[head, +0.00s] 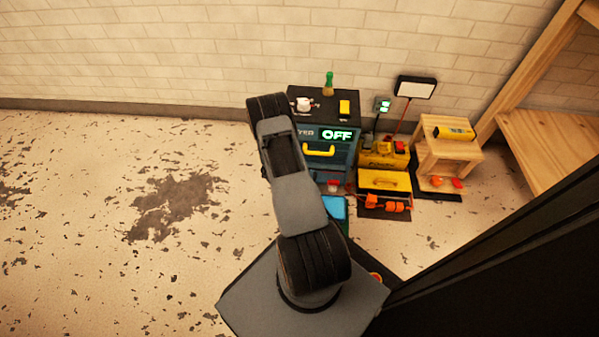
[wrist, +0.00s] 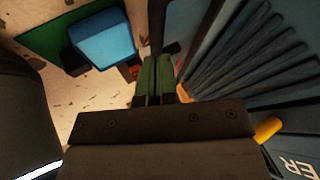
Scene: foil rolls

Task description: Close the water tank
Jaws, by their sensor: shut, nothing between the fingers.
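A dark teal cabinet (head: 342,150) with a lit OFF sign and a yellow handle (head: 319,149) stands near the wall. Its ribbed side (wrist: 240,60) and the handle (wrist: 268,128) show at the right of the wrist view. I cannot tell for sure which part is the water tank. A light blue box-like thing (head: 334,207) is low in front of the cabinet, partly behind my arm; it shows upper left in the wrist view (wrist: 103,42). My gripper (wrist: 157,62) is shut and empty, beside the ribbed side, apart from the blue thing. My arm hides it in the head view.
A yellow toolbox (head: 384,181) and orange items (head: 396,204) lie right of the cabinet. A wooden stand (head: 449,150) and a lamp (head: 415,87) are farther right. A cup (head: 304,103) and a yellow block (head: 344,107) sit on the cabinet. The left floor is clear.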

